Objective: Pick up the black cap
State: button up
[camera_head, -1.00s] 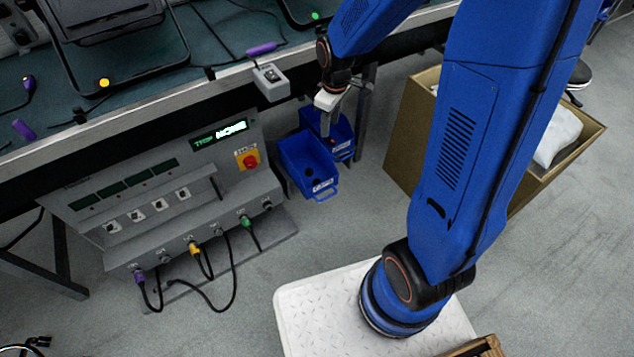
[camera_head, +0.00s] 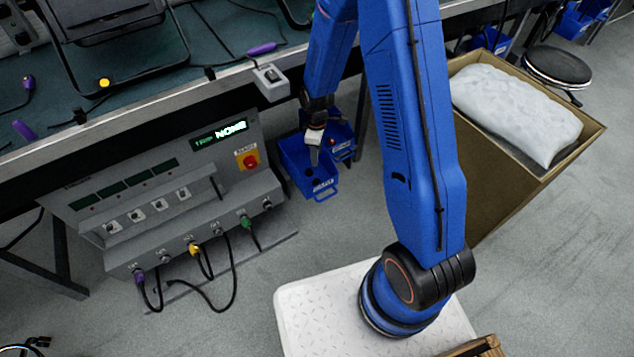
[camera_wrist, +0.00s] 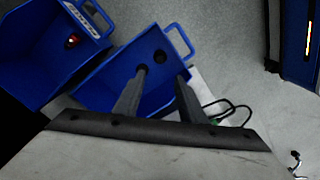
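A black cap (camera_wrist: 160,57) lies in a blue bin (camera_wrist: 105,85) in the wrist view, near the bin's handle end. A second dark round piece (camera_wrist: 142,69) lies beside it, partly hidden by my left fingertip. My gripper (camera_wrist: 163,74) is open, with its two fingers apart and pointing down toward this bin. The cap appears just beyond and between the fingertips, with nothing held.
A second blue bin (camera_wrist: 28,85) with a small red piece (camera_wrist: 72,41) stands beside the first. The grey test panel (camera_head: 170,215) with cables is left of the bins. The bench edge (camera_head: 200,95) runs above them. A cardboard box (camera_head: 540,180) with a white bag stands right.

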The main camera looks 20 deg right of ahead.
aim_at(317, 180)
notch_tip(317, 180, down, 15)
dwell(0.9)
jog(key=shift+c, duration=0.6)
jog(key=c, duration=0.7)
